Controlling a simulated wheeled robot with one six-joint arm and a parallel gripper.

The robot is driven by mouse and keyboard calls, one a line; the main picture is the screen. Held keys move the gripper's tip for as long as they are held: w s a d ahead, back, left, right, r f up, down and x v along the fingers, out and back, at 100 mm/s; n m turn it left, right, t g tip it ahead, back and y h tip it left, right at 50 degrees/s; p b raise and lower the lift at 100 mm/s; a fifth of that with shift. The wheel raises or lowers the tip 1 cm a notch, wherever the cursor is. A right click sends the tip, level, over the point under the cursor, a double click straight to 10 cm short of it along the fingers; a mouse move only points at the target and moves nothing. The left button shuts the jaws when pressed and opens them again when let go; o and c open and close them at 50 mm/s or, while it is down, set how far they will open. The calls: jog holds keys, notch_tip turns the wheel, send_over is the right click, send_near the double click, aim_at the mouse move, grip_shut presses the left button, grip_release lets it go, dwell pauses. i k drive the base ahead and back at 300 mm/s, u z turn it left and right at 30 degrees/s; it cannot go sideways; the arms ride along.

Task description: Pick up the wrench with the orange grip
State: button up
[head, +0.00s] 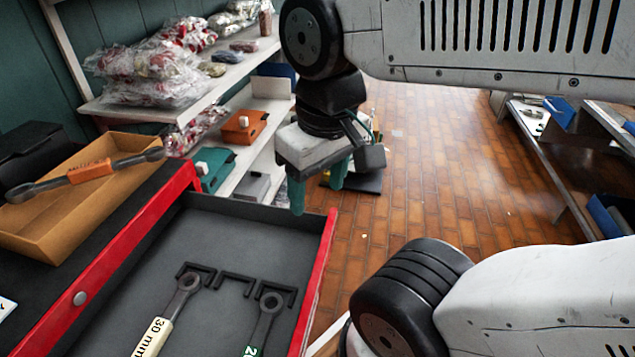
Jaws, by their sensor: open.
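The wrench with the orange grip (90,172) lies across the top of an open cardboard box (40,238) at the left. Its ring end points up and right, and its other end rests near the box's left side. My gripper (318,198) hangs with green fingers pointing down, right of the wrench and well apart from it, near the far right corner of the open drawer (215,235). The fingers are apart with nothing seen between them.
The red-edged drawer holds a wrench with a cream grip (152,338) and one with a green grip (251,349), beside black holders (236,277). Shelves (125,108) with bagged goods stand behind. A black case (30,150) is by the box. Tiled floor (430,170) is open at right.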

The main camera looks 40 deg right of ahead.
aim_at(78, 175)
jog(key=k, duration=1)
jog(key=z, duration=1.15)
jog(key=i, duration=0.9)
jog(key=u, duration=1.85)
jog(key=i, duration=0.5)
jog(key=u, duration=0.05)
